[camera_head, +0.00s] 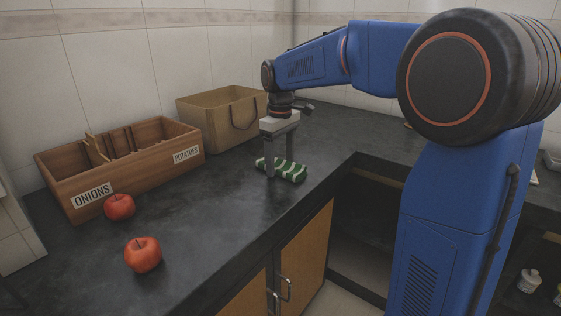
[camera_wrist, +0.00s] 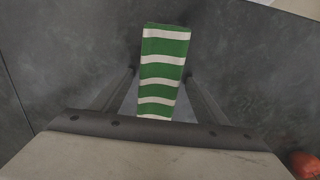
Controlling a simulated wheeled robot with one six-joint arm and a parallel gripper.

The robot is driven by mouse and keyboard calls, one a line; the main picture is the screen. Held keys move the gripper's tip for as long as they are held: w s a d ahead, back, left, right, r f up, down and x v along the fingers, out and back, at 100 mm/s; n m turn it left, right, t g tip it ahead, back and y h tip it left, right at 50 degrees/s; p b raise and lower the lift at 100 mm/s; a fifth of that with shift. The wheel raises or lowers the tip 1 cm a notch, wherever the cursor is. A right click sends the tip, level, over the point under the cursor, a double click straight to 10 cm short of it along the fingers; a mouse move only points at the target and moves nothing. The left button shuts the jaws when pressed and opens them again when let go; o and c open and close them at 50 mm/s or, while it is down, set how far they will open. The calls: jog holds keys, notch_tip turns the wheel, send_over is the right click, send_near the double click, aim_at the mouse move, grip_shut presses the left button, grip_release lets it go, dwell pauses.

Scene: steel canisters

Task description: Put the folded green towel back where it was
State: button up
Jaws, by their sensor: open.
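The folded green towel (camera_head: 289,171), with white stripes, lies on the dark countertop near its front edge. It also shows in the wrist view (camera_wrist: 163,68), lying lengthwise between the two fingers, its near end hidden by my gripper's body. My gripper (camera_head: 281,171) points down over the towel with its fingers apart, one on either side of it. In the wrist view my gripper (camera_wrist: 161,75) shows a gap between each finger and the towel.
A wooden box (camera_head: 133,177) labelled onions and potatoes stands at the left by the wall. A tan bag-like basket (camera_head: 205,123) is behind my gripper. The counter between is clear.

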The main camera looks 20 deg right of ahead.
aim_at(281, 162)
notch_tip(281, 162, up, 12)
dwell(0.6)
jog(key=s+d+f+m+t, duration=0.1)
jog(key=s+d+f+m, duration=0.1)
jog(key=s+f, duration=0.4)
jog(key=s+d+f+m+t, duration=0.2)
jog(key=s+f, duration=0.5)
jog(key=s, duration=0.9)
jog(key=s+d+f+m+t, duration=0.1)
jog(key=s+d+f+m, duration=0.2)
jog(key=s+f, duration=0.3)
jog(key=s, duration=0.5)
jog(key=shift+s+f+t, duration=0.25)
jog(key=shift+f+t, duration=0.05)
jog(key=shift+t, duration=0.1)
